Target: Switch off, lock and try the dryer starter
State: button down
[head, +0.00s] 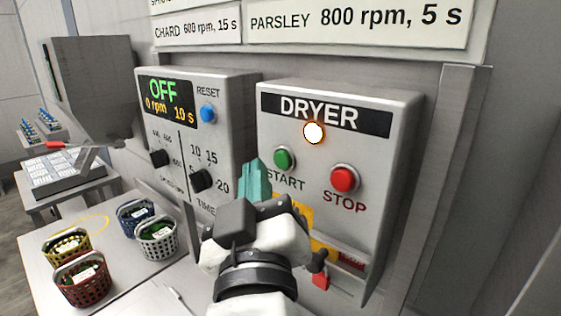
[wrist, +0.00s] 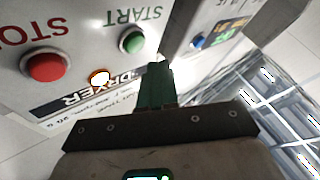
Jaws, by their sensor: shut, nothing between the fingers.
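The grey dryer starter box (head: 385,140) is on the right in the head view, labelled DRYER. Its lamp (head: 313,132) glows white-orange. It has a green START button (head: 284,159) and a red STOP button (head: 344,179). The wrist view also shows the STOP button (wrist: 45,66), START button (wrist: 132,40) and lit lamp (wrist: 99,76). My gripper (head: 254,178) is shut and empty, its teal fingers in front of the box's left edge, left of START. My arm hides the lower left of the box.
A second grey control box (head: 220,95) to the left reads OFF, 0 rpm, 10 s. Several baskets (head: 157,238) of greens stand on the light table at lower left. A vertical grey post (head: 435,170) stands right of the dryer box.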

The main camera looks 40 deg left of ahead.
jog(key=shift+s+a, duration=0.1)
jog(key=shift+s, duration=1.7)
